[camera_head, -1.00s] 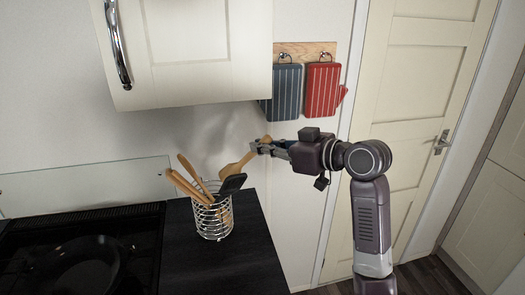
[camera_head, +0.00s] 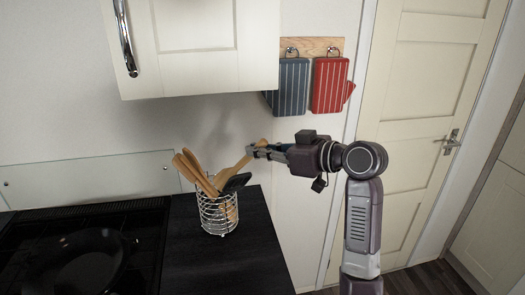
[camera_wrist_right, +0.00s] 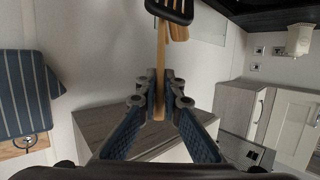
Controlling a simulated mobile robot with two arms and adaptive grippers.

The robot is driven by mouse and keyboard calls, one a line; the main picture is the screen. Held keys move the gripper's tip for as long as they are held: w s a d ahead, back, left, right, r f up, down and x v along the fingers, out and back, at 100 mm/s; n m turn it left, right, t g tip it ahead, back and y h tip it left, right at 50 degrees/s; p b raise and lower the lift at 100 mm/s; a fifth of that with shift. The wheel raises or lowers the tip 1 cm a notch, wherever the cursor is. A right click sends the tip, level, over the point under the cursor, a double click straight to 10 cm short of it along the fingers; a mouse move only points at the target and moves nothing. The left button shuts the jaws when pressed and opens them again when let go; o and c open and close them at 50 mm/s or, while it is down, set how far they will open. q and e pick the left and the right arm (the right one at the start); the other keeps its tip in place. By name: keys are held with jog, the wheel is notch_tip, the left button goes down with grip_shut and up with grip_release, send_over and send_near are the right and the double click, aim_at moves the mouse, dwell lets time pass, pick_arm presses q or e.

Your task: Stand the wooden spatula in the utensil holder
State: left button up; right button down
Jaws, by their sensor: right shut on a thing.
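The wooden spatula (camera_head: 236,167) slants down-left from my right gripper (camera_head: 252,151) to the mouth of the utensil holder. My right gripper is shut on its handle, and the handle's end shows just above the fingers. In the right wrist view the fingers (camera_wrist_right: 160,93) close around the wooden handle (camera_wrist_right: 160,62). The utensil holder (camera_head: 218,214) is a round wire basket on the dark counter, below and left of the gripper. The spatula's lower end is partly hidden by a black-headed utensil (camera_head: 236,183) and the wires; I cannot tell how deep it reaches. My left gripper is not in view.
Several wooden handles (camera_head: 187,164) lean left in the holder. A hob with a black pan (camera_head: 85,262) is at the left. A wall cabinet (camera_head: 195,50) hangs above. Blue (camera_head: 288,87) and red (camera_head: 330,85) mitts hang behind my arm. The counter's right part (camera_head: 255,245) is clear.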

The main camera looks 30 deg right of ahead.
aim_at(243, 168)
jog(key=shift+w+a+f+b, duration=0.3)
jog(key=shift+w+f+b, duration=0.25)
jog(key=shift+f, duration=0.25)
jog(key=shift+w+a+f+b, duration=0.2)
jog(key=shift+w+f+b, duration=0.15)
jog(key=shift+f+b, duration=0.15)
jog(key=shift+w+a+f+b, duration=0.15)
jog(key=shift+w+f+b, duration=0.2)
jog(key=shift+f, duration=0.25)
jog(key=shift+w+a+f+b, duration=0.2)
jog(key=shift+w+f+b, duration=0.15)
jog(key=shift+f, duration=0.2)
jog(key=shift+w+a+f+b, duration=0.25)
jog(key=shift+w+f, duration=0.15)
jog(key=shift+f, duration=0.15)
jog(key=shift+w+a+f, duration=0.1)
jog(key=shift+w+f, duration=0.05)
jog(key=shift+w, duration=0.15)
jog(key=c, duration=2)
grip_release()
